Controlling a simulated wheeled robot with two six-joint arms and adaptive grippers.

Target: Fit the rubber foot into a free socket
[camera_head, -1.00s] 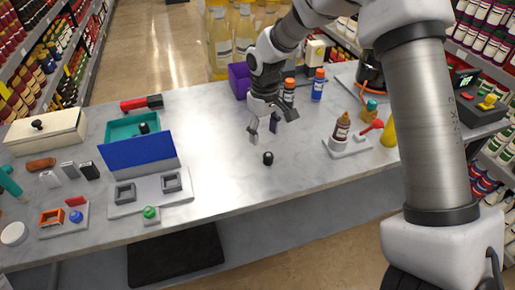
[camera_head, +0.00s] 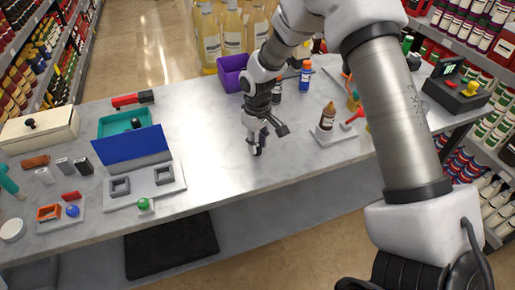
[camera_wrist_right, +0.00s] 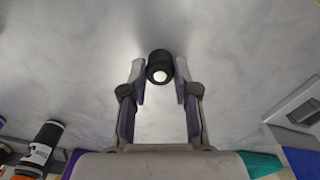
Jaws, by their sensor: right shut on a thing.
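The rubber foot (camera_wrist_right: 160,67) is a small black cylinder with a pale round centre, seen between the fingertips in the right wrist view. My right gripper (camera_wrist_right: 160,78) is shut on it, with a finger at each side. In the head view my right gripper (camera_head: 257,147) points down at the bare table middle, and its fingers mostly hide the foot. Two grey square frames, which look like sockets, sit on a pale plate: one on the left (camera_head: 120,187) and one on the right (camera_head: 164,175). Both look empty. My left gripper is out of view.
A blue panel (camera_head: 134,147) stands behind the plate, with a teal tray (camera_head: 104,125) holding a dark piece behind it. A green button (camera_head: 144,204) sits at the plate's front. The middle table (camera_head: 205,130) is clear.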

